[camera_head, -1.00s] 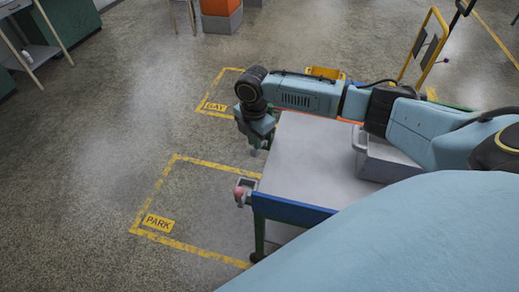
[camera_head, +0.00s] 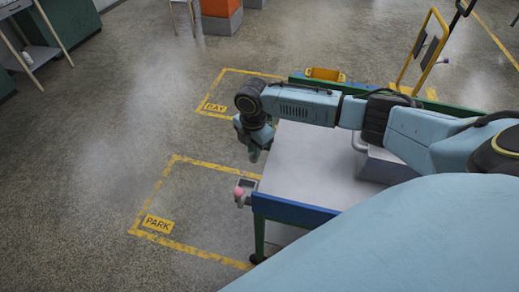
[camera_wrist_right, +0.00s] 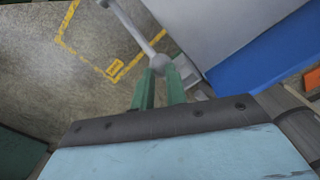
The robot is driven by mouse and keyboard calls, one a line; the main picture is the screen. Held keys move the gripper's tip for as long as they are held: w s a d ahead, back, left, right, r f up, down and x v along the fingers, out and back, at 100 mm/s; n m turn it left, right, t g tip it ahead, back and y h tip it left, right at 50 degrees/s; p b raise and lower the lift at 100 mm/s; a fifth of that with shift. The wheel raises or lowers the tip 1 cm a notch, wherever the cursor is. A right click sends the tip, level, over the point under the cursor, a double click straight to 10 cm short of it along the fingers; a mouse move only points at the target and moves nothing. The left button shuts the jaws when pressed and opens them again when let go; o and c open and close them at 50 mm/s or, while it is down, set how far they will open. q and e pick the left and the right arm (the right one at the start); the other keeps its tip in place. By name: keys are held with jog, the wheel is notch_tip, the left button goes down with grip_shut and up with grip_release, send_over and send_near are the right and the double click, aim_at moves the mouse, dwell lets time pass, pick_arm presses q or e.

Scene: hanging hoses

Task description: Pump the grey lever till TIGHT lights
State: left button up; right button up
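The grey lever (camera_wrist_right: 133,27) shows in the right wrist view as a pale shaft with a round knob (camera_wrist_right: 160,64) at its near end. My right gripper (camera_wrist_right: 160,75) has its two green fingers close around that knob, one on each side. No TIGHT lettering can be read. My left gripper is out of view.
Yellow floor markings read PARK (camera_head: 159,223) and BAY (camera_head: 215,107). A grey bin (camera_head: 378,166) stands on the cart, partly behind my right arm. A yellow frame (camera_head: 428,52) stands at the back right. The floor left of the cart is clear.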

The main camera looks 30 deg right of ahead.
aim_at(252, 160)
jog(key=shift+s+a+f, duration=0.15)
jog(key=shift+f, duration=0.25)
jog(key=shift+s+a+f, duration=0.1)
jog(key=shift+f, duration=0.4)
jog(key=shift+s+a+f+b, duration=0.15)
jog(key=shift+a+f+b, duration=0.05)
jog(key=shift+f, duration=0.5)
jog(key=shift+s+a+f+b, duration=0.1)
jog(key=shift+a+f+b, duration=0.1)
jog(key=shift+f, duration=0.45)
